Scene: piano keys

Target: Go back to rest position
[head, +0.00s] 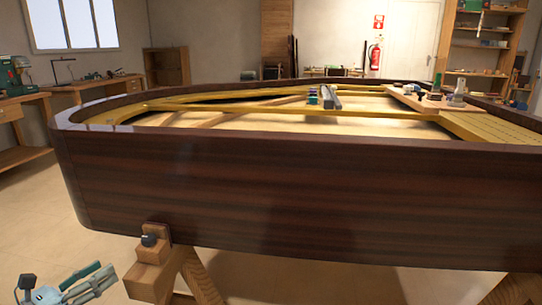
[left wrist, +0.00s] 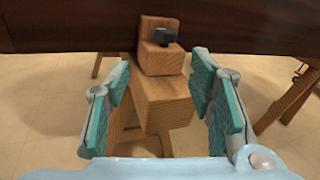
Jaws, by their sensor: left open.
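My left gripper (head: 92,282) is at the lower left of the head view, low in front of the piano body and left of a wooden trestle. In the left wrist view its two teal-padded fingers (left wrist: 162,105) are spread wide apart with nothing held between them. Beyond the fingers stand the trestle's wooden blocks (left wrist: 168,100), with a small dark knob (left wrist: 165,35) on top. I cannot tell from these frames how far the fingers are from the blocks. My right gripper is not in view.
The dark brown piano case (head: 290,200) fills the middle, resting on wooden trestles (head: 190,275). Tools lie on a board (head: 435,102) on its frame. Benches (head: 75,90) line the left wall. Open floor (head: 30,215) lies to the left.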

